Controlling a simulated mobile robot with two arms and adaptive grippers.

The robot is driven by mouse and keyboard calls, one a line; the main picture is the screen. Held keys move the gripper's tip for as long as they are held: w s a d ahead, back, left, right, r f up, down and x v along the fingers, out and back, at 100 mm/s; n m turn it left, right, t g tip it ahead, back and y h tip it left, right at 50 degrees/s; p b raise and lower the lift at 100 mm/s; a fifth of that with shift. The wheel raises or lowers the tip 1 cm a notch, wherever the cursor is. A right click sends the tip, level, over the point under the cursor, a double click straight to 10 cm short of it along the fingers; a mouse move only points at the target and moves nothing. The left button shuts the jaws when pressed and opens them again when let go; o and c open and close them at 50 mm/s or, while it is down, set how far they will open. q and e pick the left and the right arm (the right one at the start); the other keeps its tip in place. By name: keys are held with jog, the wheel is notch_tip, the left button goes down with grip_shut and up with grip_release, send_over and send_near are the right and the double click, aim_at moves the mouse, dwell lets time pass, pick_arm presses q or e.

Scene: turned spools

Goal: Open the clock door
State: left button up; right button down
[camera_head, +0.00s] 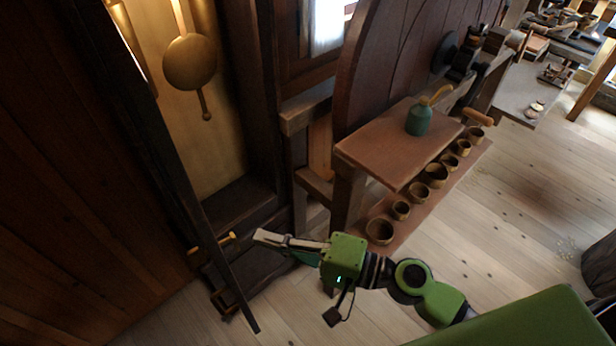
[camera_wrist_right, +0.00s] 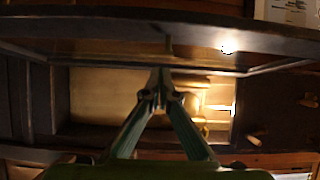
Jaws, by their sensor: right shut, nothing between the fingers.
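The tall dark wooden clock case stands at the left of the head view, with a brass pendulum (camera_head: 190,62) against its golden back. The clock door (camera_head: 165,165) shows nearly edge-on as a long dark strip standing out from the case, so the interior is in plain sight. A small brass knob (camera_head: 228,239) sits near the door's lower part. My right gripper (camera_head: 258,237) is shut and empty, just right of the knob and apart from it. In the wrist view its fingertips (camera_wrist_right: 160,93) meet in front of the lit interior (camera_wrist_right: 100,95). My left gripper is out of view.
A wooden bench (camera_head: 395,148) with a green oil can (camera_head: 419,120) stands right of the clock.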

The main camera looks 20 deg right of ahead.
jog(key=shift+s+a, duration=0.6)
jog(key=shift+a, duration=0.1)
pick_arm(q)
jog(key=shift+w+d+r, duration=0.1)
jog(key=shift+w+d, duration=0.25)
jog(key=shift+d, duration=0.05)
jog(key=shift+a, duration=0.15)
